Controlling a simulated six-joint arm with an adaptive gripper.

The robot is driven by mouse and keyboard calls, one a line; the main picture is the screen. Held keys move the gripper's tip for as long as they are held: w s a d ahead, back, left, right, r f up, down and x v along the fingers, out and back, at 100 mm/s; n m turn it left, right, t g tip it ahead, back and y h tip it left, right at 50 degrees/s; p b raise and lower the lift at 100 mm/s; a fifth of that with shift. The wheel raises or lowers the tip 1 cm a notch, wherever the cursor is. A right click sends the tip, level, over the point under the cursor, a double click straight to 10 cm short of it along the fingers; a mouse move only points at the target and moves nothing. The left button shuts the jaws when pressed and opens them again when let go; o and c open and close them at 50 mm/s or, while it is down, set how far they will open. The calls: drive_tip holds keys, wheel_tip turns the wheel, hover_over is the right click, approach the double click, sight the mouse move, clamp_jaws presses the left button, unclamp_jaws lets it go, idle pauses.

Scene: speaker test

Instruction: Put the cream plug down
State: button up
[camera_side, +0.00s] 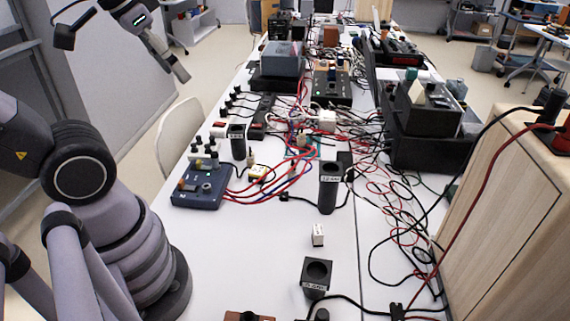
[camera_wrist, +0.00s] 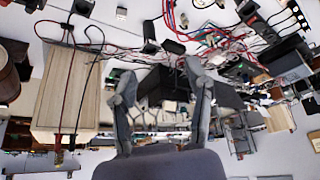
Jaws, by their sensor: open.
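The cream plug (camera_side: 318,235), a small pale block with dark marks on its face, stands on the white table in the side view. It is between a black cylinder and a black square block, apart from both. In the wrist view it seems to be the small pale block (camera_wrist: 121,12) near the top edge. My gripper (camera_side: 182,74) is raised at the upper left of the side view, beyond the table's left edge and far from the plug. In the wrist view my gripper (camera_wrist: 160,78) has its two fingers wide apart, with nothing held between them.
The black cylinder (camera_side: 329,188) stands behind the plug, and the black square block (camera_side: 316,278) with a round hollow is in front. A blue box (camera_side: 202,186) with knobs is at left. Cables tangle on the right beside a wooden cabinet (camera_side: 500,205). White table around the plug is clear.

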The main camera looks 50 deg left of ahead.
drive_tip(key=shift+o, duration=0.5)
drive_tip(key=shift+s+d+f, duration=0.15)
drive_tip(key=shift+s, duration=0.65)
